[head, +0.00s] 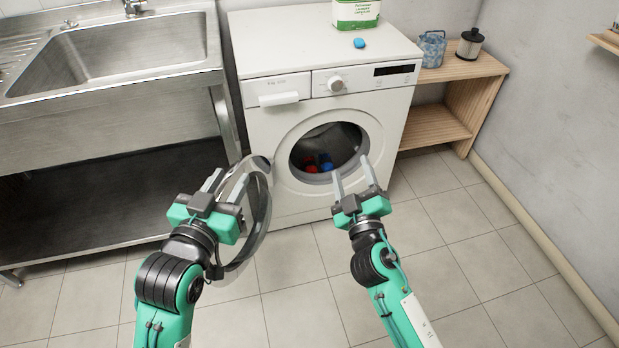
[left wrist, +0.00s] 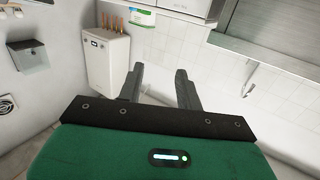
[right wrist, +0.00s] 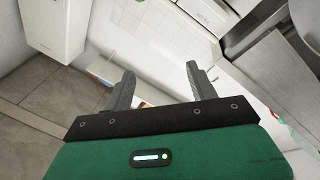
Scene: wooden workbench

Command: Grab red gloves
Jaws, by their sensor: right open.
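The front-loading washing machine (head: 258,115) stands with its round door (head: 262,215) swung open to the left. Inside the dark drum, a red item (head: 311,168) lies low beside a blue one (head: 327,166). They are small and partly hidden, so I cannot tell whether the red one is gloves. My left gripper (head: 227,179) is beside the open door, overlapping it in the head view. Its fingers are apart and empty in the left wrist view (left wrist: 159,72). My right gripper (head: 352,167) is open and empty in front of the drum opening; its spread fingers show in the right wrist view (right wrist: 160,75).
A blue item (head: 359,43) and a green-and-white detergent box (head: 356,14) are on the washer top. A steel sink (head: 120,50) stands left. A wooden shelf (head: 455,70) on the right holds a glass jar (head: 432,48) and a canister (head: 470,43). The tiled floor is clear.

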